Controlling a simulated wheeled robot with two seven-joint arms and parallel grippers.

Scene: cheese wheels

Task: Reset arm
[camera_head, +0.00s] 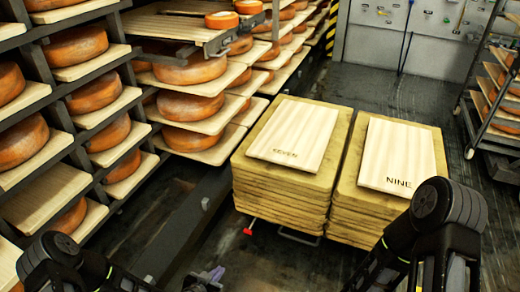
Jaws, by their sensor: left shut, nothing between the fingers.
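My left arm (62,262) comes in at the bottom left, dark and bent. My left gripper (205,281) shows small at the bottom edge, partly cut off by the frame. It is shut and empty, over the dark floor and apart from the stacks and shelves. My right arm (445,225) stands at the lower right, in front of the right-hand board stack. Its gripper is outside the frame.
Shelves of orange cheese wheels (186,107) fill the left side. Two stacks of wooden boards stand mid-floor, topped by pale boards marked SEVEN (295,132) and NINE (398,155). A wheeled rack (492,100) stands at right. Dark floor lies between shelves and stacks.

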